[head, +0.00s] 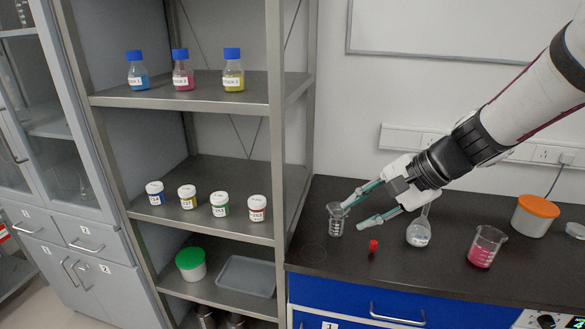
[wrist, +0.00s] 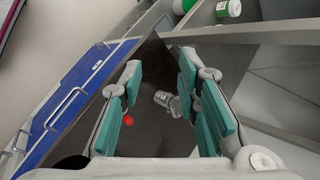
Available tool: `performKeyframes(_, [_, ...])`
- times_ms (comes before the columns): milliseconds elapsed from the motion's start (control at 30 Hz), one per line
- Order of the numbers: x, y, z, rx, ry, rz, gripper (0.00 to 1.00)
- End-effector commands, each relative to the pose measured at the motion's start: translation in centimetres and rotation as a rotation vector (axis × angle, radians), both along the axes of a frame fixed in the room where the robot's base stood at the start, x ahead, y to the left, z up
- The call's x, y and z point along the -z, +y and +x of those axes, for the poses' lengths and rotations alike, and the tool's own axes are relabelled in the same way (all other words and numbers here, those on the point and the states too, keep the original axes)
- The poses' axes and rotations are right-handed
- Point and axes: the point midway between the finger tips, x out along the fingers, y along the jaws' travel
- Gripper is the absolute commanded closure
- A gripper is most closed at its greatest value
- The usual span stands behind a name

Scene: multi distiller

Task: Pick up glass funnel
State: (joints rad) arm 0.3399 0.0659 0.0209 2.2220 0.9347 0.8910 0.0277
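A small clear graduated glass beaker (head: 336,226) stands near the left end of the dark bench. A clear glass piece shows at its top, which may be the glass funnel (head: 336,208); its outline is hard to make out. In the wrist view the beaker (wrist: 161,98) lies between the finger lines, with clear glass (wrist: 176,107) beside its image. My gripper (head: 354,213) is open and empty, its teal fingers pointing left and slightly down. The upper fingertip overlaps the vessel's rim in the head view; I cannot tell whether it touches.
A red-capped item (head: 373,246) stands below the fingers. A round flask (head: 419,234), a beaker of pink liquid (head: 484,249) and an orange-lidded jar (head: 535,217) stand to the right. A metal shelf (head: 180,97) borders the bench on the left. A faint clear ring (head: 313,244) lies near the bench's left edge.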

Motion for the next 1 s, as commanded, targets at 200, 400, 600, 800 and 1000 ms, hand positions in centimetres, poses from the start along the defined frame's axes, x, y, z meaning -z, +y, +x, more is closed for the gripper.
performKeyframes(200, [4.9, -4.9, 7.3, 0.314, 0.074, 0.239, 0.70])
performKeyframes(400, [7.8, -8.1, 10.6, 0.486, 0.102, 0.356, 0.70])
performKeyframes(600, [9.2, -8.3, 11.9, 0.527, 0.109, 0.385, 0.70])
performKeyframes(800, [11.4, -6.1, 14.1, 0.524, 0.110, 0.384, 0.70])
performKeyframes(1000, [13.1, -4.4, 15.8, 0.524, 0.108, 0.383, 0.70])
